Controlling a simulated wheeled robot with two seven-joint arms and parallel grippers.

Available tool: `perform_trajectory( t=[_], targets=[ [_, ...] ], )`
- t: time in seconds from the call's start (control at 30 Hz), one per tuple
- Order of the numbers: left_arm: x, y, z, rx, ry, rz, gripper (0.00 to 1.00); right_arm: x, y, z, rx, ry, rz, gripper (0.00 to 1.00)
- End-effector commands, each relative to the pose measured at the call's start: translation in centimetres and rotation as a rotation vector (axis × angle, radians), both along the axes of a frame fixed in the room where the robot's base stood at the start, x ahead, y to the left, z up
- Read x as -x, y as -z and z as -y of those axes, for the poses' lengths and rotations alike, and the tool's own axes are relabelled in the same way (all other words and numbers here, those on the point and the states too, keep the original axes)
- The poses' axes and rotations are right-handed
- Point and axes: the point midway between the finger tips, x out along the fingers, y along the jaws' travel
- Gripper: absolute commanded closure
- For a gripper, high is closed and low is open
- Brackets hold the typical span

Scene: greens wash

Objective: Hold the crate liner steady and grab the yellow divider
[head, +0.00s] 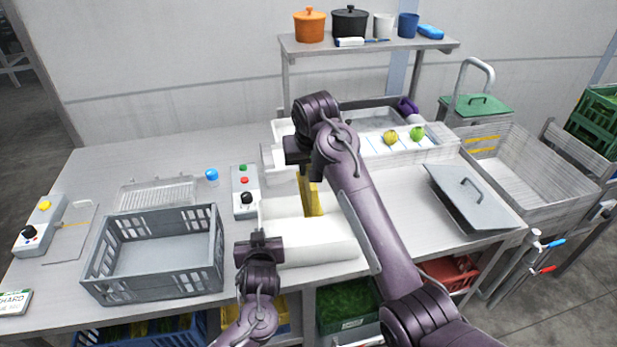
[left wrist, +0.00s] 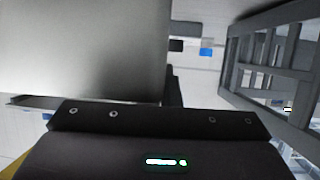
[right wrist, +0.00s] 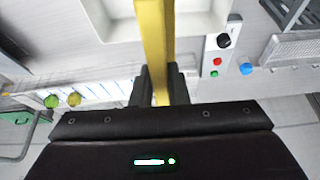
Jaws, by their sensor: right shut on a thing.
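The white crate liner (head: 310,246) stands on the table at the front middle. The yellow divider (head: 312,197) stands slightly tilted at its back, its lower part reaching into the liner. My right gripper (head: 304,168) is shut on the divider's upper part. In the right wrist view the divider (right wrist: 153,40) runs between both fingers (right wrist: 161,88). My left gripper (head: 262,238) is at the liner's left front edge. In the left wrist view a pale wall of the liner (left wrist: 85,50) fills the left side and hides one finger, so its grip cannot be told.
A grey crate (head: 155,285) stands left of the liner. A control box (head: 244,192) with buttons and a blue knob (head: 211,175) sit behind. A grey lid (head: 472,197) lies at right. A sink (head: 365,122) is behind my right arm.

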Motion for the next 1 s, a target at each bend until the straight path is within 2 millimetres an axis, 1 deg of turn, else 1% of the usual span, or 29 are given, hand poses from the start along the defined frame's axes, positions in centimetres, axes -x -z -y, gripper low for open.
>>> perform_trajectory(
  t=[0.23,0.3,0.43,0.77,0.87,0.97,1.0],
  targets=[
    [0.0,0.1,0.0,-0.001,0.0,-0.002,1.0,0.0,-0.1,0.0,0.0,0.0,0.0,1.0],
    [0.0,0.1,0.0,-0.001,0.0,-0.001,0.9,0.0,-0.1,0.0,0.0,0.0,0.0,1.0],
    [0.0,0.1,0.0,-0.001,0.0,-0.001,0.73,0.0,-0.1,0.0,0.0,0.0,0.0,1.0],
    [0.3,-0.1,0.0,0.0,0.001,-0.001,0.72,0.0,0.0,0.0,0.0,0.0,0.0,1.0],
    [1.2,-0.4,0.2,0.001,0.001,-0.001,0.72,0.0,0.0,0.0,0.0,0.0,0.0,1.0],
    [2.8,-1.0,0.3,0.004,0.001,-0.002,0.72,0.0,0.0,0.0,0.0,0.0,0.0,1.0],
    [3.7,-1.3,0.5,0.003,0.002,-0.003,0.72,0.0,0.0,0.0,0.0,0.0,0.0,1.0]
  ],
)
